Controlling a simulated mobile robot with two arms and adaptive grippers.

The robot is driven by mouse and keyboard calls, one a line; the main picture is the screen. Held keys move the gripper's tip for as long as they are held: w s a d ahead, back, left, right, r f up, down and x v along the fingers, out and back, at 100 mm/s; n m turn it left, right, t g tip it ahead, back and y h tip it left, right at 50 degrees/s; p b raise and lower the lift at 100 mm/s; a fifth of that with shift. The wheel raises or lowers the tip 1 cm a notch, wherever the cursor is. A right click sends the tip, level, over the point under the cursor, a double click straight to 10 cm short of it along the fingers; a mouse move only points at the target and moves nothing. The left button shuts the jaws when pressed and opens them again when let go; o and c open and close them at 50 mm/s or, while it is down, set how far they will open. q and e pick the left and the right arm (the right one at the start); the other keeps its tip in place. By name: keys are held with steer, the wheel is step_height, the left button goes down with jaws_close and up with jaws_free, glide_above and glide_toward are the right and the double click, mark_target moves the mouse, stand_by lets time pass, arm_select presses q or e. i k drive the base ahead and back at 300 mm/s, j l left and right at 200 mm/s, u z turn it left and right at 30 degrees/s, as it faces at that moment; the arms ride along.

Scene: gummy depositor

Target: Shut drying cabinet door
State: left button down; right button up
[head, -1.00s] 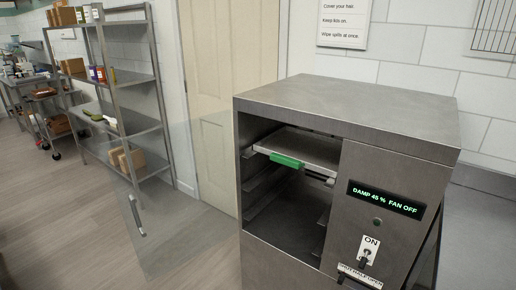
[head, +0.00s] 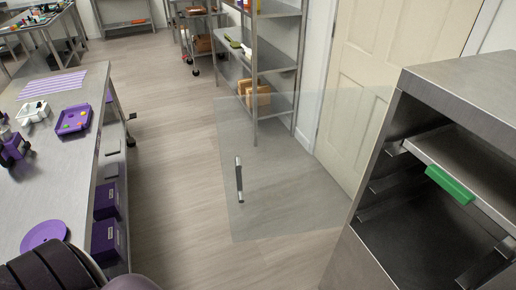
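The drying cabinet (head: 447,77) is a grey metal box at the right of the head view, cut off by the frame edge. Its clear, see-through door (head: 275,200) stands wide open, swung out to the left of the opening. A metal bar handle (head: 239,180) is on the door's far left edge. Inside, a tray with a green front grip (head: 449,185) sits on the upper rails; lower rails look empty. Neither gripper shows. A dark rounded part at the bottom left seems to be mine.
A steel table (head: 75,150) on the left holds a purple tray (head: 73,119), a purple disc (head: 43,235) and small items, with purple bins (head: 106,201) below. Shelving (head: 273,62) stands behind the door. Wooden floor between table and door is clear.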

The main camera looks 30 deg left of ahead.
mark_target(238, 160)
steer(key=i+j+u, duration=0.15)
steer(key=u, duration=0.25)
steer(key=i+j+u, duration=0.1)
steer(key=u, duration=0.3)
steer(key=i+u, duration=0.2)
steer(key=u, duration=0.25)
steer(key=i+u, duration=0.2)
steer(key=u, duration=0.2)
steer(key=i+j, duration=0.1)
steer(key=i, duration=0.2)
steer(key=i+j, duration=0.1)
steer(key=i, duration=0.2)
steer(key=i+z, duration=0.15)
steer(key=z, duration=0.3)
steer(key=i+j+z, duration=0.1)
steer(key=z, duration=0.35)
steer(key=i+j+z, duration=0.1)
steer(key=z, duration=0.35)
steer(key=j+z, duration=0.2)
steer(key=z, duration=0.3)
steer(key=i+j+z, duration=0.1)
steer(key=j+z, duration=0.15)
steer(key=z, duration=0.2)
steer(key=j+z, duration=0.15)
steer(key=z, duration=0.3)
steer(key=j+z, duration=0.2)
steer(key=z, duration=0.25)
steer(key=j+z, duration=0.2)
steer(key=z, duration=0.25)
steer(key=k, duration=0.05)
